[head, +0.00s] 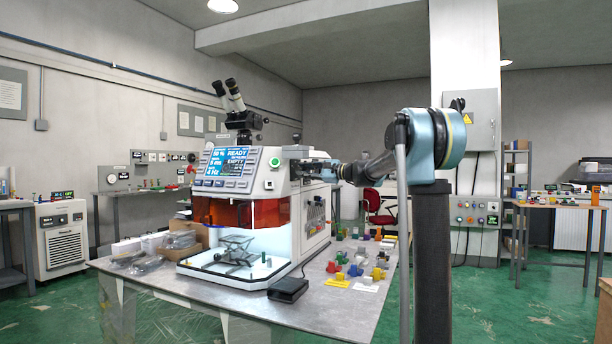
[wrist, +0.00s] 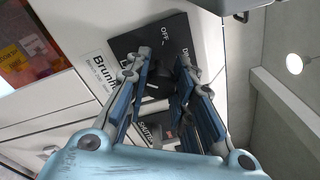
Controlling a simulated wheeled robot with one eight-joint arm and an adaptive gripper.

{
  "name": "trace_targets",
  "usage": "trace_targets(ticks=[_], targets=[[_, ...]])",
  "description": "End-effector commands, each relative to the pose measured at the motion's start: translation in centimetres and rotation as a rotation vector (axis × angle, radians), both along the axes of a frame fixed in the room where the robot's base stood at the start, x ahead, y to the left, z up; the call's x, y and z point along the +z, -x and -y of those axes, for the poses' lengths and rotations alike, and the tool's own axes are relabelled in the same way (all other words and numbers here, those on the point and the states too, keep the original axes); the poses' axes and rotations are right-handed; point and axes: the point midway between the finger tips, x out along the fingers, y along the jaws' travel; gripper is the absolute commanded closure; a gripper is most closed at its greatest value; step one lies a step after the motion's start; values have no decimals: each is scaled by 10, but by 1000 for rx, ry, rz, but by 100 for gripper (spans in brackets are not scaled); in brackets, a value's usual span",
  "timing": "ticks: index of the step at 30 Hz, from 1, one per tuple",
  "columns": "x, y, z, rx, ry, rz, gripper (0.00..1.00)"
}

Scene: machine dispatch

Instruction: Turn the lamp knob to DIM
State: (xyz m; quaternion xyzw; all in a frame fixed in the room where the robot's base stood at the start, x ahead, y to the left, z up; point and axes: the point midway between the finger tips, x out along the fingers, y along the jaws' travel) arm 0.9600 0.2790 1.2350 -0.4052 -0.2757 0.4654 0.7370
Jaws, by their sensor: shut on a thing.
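The white machine (head: 315,205) stands on the table, and my gripper (head: 308,169) reaches its upper right side in the head view. In the wrist view, the dark lamp plate (wrist: 131,44) on the machine carries white lettering; OFF and the start of a word beginning with D are readable. My gripper (wrist: 163,66) has its two blue-grey fingers on either side of the dark lamp knob (wrist: 157,80) and is shut on it. The fingers hide most of the knob. I cannot tell for certain which mark its pointer faces.
A second dark plate (wrist: 148,132) with a red part lies lower in the wrist view. In the head view, several coloured small parts stand on the grey table (head: 225,297) right of the machine. A black pedal (head: 288,289) lies near the front edge.

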Motion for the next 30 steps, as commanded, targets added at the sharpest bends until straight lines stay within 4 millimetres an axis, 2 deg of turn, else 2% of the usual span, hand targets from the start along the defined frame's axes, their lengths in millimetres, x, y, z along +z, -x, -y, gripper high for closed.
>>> trace_targets(ticks=[15,30], targets=[[-2,1,0,3,161,436,100],[-4,1,0,3,238,643,100]])
